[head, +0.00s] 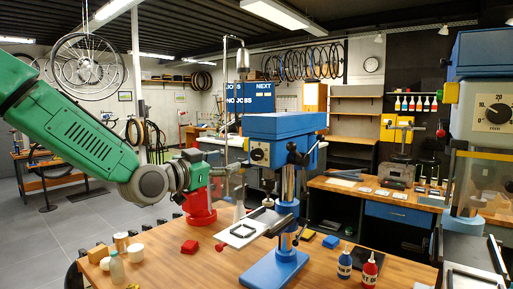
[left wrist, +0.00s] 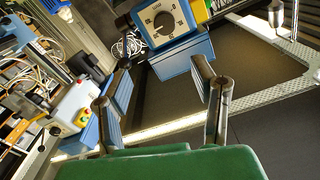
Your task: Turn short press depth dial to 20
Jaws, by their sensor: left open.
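The short press (head: 285,128) is blue and stands on the wooden bench, with a small dark dial (head: 258,154) on the left of its head. In the left wrist view a round dark dial (left wrist: 163,28) with a pale pointer sits on a blue-edged panel; its numbers are too small to read surely. My left gripper (head: 240,172) is just left of the press head, close to the dial. Its two fingers (left wrist: 163,75) are spread with nothing between them, and the dial lies ahead of them, apart. My right gripper is not seen.
A taller press (head: 497,113) with a larger 0–20 mm dial stands at the right.

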